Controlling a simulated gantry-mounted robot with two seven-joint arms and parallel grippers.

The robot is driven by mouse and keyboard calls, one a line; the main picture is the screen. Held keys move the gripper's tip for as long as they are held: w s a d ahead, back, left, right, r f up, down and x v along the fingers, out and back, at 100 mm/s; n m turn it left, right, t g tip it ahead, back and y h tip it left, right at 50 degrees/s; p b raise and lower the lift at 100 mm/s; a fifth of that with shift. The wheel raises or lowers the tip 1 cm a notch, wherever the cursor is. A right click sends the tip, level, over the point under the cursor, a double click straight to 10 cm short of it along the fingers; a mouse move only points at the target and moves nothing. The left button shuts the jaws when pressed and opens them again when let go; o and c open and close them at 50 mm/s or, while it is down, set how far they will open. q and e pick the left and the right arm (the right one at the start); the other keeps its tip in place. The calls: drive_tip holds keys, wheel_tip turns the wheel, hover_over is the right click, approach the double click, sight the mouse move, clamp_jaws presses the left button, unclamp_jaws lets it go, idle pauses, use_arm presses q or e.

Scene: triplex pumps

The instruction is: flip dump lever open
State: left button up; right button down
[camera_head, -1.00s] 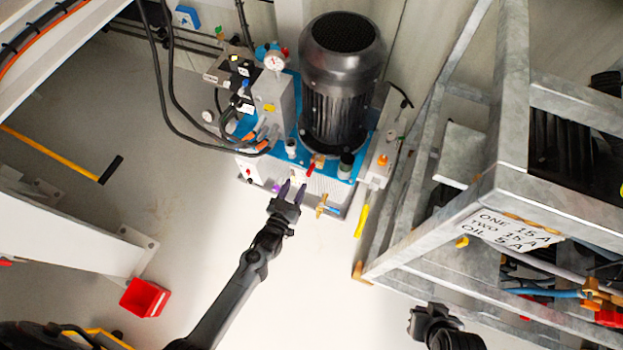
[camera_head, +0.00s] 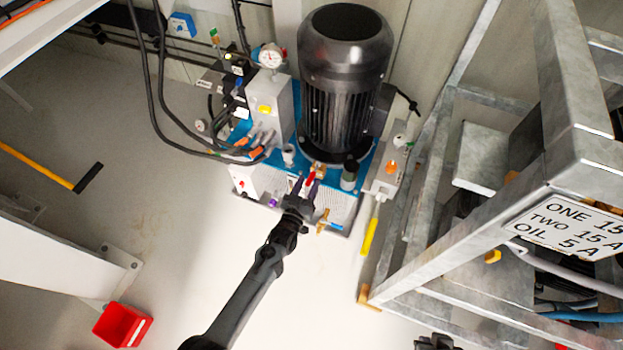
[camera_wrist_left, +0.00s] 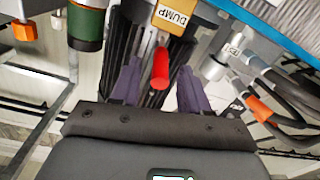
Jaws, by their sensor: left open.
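The dump lever is a small red handle (camera_head: 310,179) low on the front of the pump unit, below the black motor. In the left wrist view the red lever (camera_wrist_left: 160,68) stands between my two fingers, beside a tan block (camera_wrist_left: 174,18) labelled DUMP. My left gripper (camera_head: 304,187) is open, one finger on each side of the lever. I see a gap on both sides in the wrist view, so it is not clamped. Only a dark piece of my right gripper (camera_head: 436,342) shows at the bottom edge of the head view; its jaws cannot be made out.
The black motor (camera_head: 345,90) stands behind the lever. A pressure gauge (camera_head: 270,57) and hoses are to its left. A yellow handle (camera_head: 369,236) hangs to the right, near a galvanized steel frame (camera_head: 470,250). The floor in front is clear.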

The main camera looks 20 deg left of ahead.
sight(311, 176)
use_arm(q)
drive_tip(key=shift+w+b, duration=0.8)
drive_tip(key=shift+w, duration=1.15)
clamp_jaws()
